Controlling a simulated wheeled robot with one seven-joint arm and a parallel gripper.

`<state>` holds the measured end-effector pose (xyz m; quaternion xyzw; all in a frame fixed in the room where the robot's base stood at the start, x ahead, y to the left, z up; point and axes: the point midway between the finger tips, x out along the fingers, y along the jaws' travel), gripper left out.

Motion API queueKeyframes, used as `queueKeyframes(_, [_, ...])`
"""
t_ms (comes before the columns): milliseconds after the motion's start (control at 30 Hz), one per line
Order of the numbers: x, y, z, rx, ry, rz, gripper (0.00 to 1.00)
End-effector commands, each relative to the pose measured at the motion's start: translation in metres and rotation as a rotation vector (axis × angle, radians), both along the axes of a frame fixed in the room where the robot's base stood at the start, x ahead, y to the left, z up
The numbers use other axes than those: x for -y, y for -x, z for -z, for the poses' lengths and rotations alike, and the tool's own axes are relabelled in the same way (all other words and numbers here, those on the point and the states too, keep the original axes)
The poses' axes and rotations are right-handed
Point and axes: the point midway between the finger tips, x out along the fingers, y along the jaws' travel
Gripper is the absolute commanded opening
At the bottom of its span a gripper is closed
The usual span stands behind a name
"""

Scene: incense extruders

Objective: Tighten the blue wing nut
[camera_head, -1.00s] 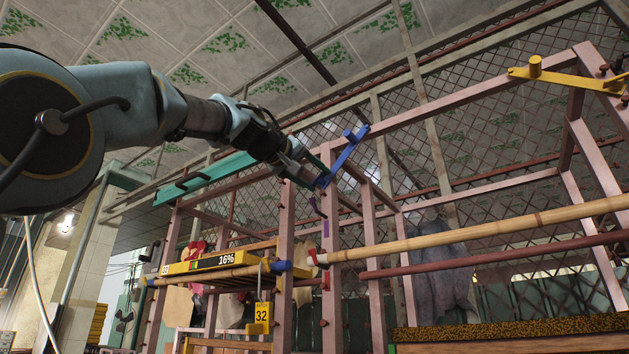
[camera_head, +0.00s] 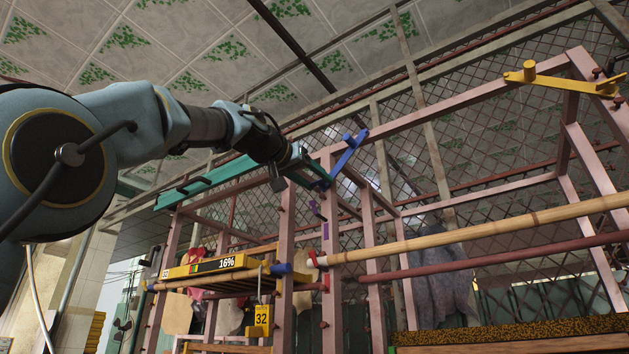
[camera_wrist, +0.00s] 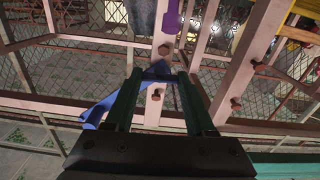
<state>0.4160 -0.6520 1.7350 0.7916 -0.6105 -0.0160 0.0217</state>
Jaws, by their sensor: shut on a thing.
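The blue wing nut (camera_head: 350,152) is a flat blue bar with a short round peg, set on the pink metal frame (camera_head: 420,108) near an upright post. Its upper arm points up and right in the head view. My gripper (camera_head: 322,182) reaches it from the left and is shut on its lower end. In the wrist view, the two dark green fingers of my gripper (camera_wrist: 158,78) close around the blue wing nut (camera_wrist: 98,110), whose bar sticks out to the left. The exact contact is partly hidden by the fingers.
A green bar (camera_head: 205,182) lies behind my wrist. A yellow bar with a peg (camera_head: 529,72) is at the upper right. Bamboo poles (camera_head: 470,231), a yellow 16% panel (camera_head: 210,266) and a yellow tag 32 (camera_head: 262,318) are below. Bolt heads (camera_wrist: 236,102) stick out of the frame near my fingers.

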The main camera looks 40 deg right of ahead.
Motion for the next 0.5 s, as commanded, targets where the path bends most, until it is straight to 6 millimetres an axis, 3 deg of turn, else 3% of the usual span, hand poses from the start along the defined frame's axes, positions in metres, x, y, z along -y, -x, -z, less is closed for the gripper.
queueKeyframes(333, [0.0017, -0.0005, 0.0043, -0.002, -0.010, 0.003, 0.00])
queueKeyframes(367, [0.0017, -0.0005, 0.0044, -0.002, -0.010, 0.003, 0.56])
queueKeyframes(500, [0.0013, -0.0005, 0.0033, -0.001, -0.007, 0.001, 0.72])
